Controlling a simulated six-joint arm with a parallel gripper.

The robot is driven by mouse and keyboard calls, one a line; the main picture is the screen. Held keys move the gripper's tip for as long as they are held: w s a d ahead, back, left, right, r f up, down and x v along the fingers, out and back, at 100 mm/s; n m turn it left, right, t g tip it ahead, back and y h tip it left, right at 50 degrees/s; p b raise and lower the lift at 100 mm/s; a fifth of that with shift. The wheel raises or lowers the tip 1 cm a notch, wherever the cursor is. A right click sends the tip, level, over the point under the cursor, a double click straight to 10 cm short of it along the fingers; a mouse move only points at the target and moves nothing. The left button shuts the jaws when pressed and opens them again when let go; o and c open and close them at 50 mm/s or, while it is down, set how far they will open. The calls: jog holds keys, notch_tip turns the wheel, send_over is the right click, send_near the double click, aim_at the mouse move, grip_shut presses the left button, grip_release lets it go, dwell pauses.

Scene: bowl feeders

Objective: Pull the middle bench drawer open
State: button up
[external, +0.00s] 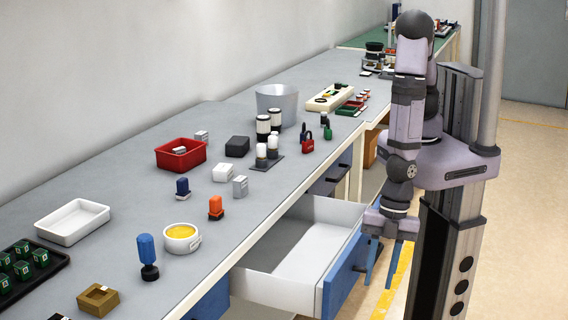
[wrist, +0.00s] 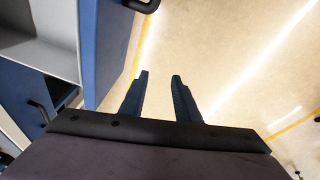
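The middle bench drawer (external: 300,250) stands pulled well out from the bench, and its white inside looks empty. Its blue front (external: 343,273) also shows in the wrist view (wrist: 104,50), with a dark bar handle (wrist: 141,5) at the top edge of that picture. My gripper (external: 381,281) is just outside the drawer front, pointing down. In the wrist view its two dark fingers (wrist: 160,76) are apart with bare floor between them. They are clear of the handle and hold nothing.
Other blue drawer fronts are shut, one to the left (external: 208,302) and one farther back (external: 326,184). The grey bench top (external: 215,245) carries a red bin (external: 181,155), a white tray (external: 73,222), a yellow-filled pot (external: 182,237) and small parts. Floor beside the drawer is free.

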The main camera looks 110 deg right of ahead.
jog(key=s+d+r+m+g+h, duration=0.2)
jog(key=s+d+r+g+h, duration=0.2)
jog(key=d+h, duration=0.2)
jog(key=d, duration=0.2)
jog(key=shift+s+d+r+m, duration=0.35)
jog(key=shift+d+m, duration=0.05)
jog(key=shift+p+x, duration=0.4)
jog(key=shift+x, duration=3.25)
jog(key=shift+s, duration=0.1)
grip_shut()
